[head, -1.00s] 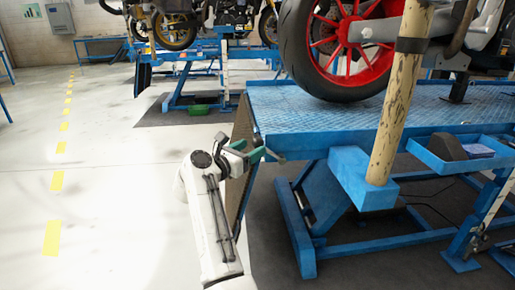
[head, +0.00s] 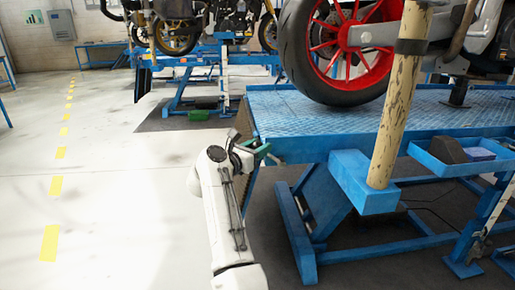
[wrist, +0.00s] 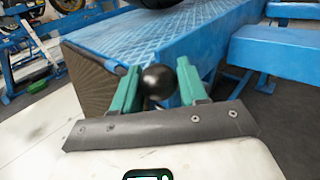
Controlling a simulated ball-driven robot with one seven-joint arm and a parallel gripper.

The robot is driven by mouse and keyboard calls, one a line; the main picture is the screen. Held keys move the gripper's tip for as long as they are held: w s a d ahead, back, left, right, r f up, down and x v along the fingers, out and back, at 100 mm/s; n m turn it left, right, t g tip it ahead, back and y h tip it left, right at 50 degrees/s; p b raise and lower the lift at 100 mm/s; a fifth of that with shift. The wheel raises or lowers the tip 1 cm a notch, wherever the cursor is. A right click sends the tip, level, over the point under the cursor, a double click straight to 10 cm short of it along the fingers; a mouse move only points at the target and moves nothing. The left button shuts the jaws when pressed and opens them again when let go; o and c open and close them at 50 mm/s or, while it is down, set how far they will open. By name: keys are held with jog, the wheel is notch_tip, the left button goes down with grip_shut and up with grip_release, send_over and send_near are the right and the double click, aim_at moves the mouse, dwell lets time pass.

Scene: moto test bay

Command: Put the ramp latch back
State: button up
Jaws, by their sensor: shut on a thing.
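The ramp latch shows in the wrist view as a round black knob (wrist: 158,82). My gripper (wrist: 160,86) has its green fingers on either side of the knob and is shut on it. The rest of the latch is hidden behind the knob and fingers. In the head view my gripper (head: 261,149) is at the near left corner of the blue lift table (head: 300,120). The ramp (wrist: 104,78) is a dark ribbed panel at the table's end, left of the knob in the wrist view.
A motorcycle wheel with a red rim (head: 345,50) stands on the table. A wooden post (head: 397,100) and a blue side tray (head: 440,163) are to the right. Another blue lift (head: 185,85) stands behind. The floor on the left, with yellow dashes (head: 55,186), is clear.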

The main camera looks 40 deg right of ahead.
jog(key=shift+w, duration=0.1)
grip_shut()
jog(key=shift+d+r+m+y+p, duration=0.1)
jog(key=shift+r+m+y+p, duration=0.3)
jog(key=shift+p, duration=0.45)
jog(key=shift+s+d, duration=0.15)
jog(key=shift+s, duration=0.1)
jog(key=shift+o, duration=2)
grip_release()
jog(key=shift+f, duration=0.1)
jog(key=shift+o, duration=1)
